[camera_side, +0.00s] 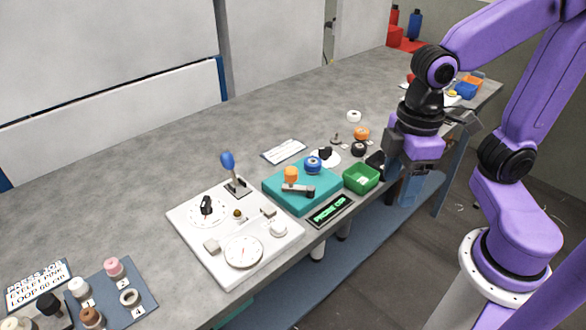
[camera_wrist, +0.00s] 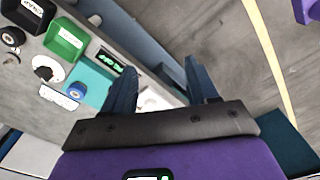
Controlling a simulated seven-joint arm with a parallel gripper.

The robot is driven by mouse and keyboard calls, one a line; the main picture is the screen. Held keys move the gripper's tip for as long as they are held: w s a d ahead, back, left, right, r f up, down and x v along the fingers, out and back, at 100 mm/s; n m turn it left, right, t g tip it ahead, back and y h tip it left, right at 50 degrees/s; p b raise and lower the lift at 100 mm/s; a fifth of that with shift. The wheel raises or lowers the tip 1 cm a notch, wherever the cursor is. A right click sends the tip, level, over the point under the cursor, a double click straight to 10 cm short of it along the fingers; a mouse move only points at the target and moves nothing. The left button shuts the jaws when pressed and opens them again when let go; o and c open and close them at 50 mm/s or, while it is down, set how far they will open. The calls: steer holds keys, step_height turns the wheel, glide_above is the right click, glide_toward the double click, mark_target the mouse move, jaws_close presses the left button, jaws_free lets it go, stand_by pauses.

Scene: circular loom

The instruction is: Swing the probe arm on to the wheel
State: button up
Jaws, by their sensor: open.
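A teal block (camera_side: 280,201) sits on the grey bench and carries a grey arm with an orange knob (camera_side: 291,174), likely the probe arm. A blue wheel-like part (camera_side: 313,164) stands behind it; I cannot tell whether they touch. A small display (camera_side: 329,211) in front shows green text that appears to read "PROBE OFF". The wrist view shows the teal block (camera_wrist: 97,77), blue part (camera_wrist: 75,91) and display (camera_wrist: 109,60); the orange knob is hidden there. My gripper (camera_side: 408,192) is open and empty, right of the block, past the bench's front edge.
A green bin (camera_side: 361,178) stands between the block and my gripper. A white panel (camera_side: 190,226) with a blue-knobbed lever (camera_side: 228,162) and dials lies left of the block. Small black and orange pieces (camera_side: 361,134) sit behind the bin.

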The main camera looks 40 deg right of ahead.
steer(key=w+a+r+m, duration=0.2)
steer(key=w+r, duration=0.1)
steer(key=w, duration=0.4)
steer(key=w+a+r+m, duration=0.2)
steer(key=w+a+r, duration=0.1)
steer(key=w, duration=0.3)
steer(key=m, duration=0.2)
glide_toward(291, 169)
step_height(291, 169, down, 9)
steer(key=shift+w+a+r, duration=0.1)
jaws_close()
stand_by(1.2)
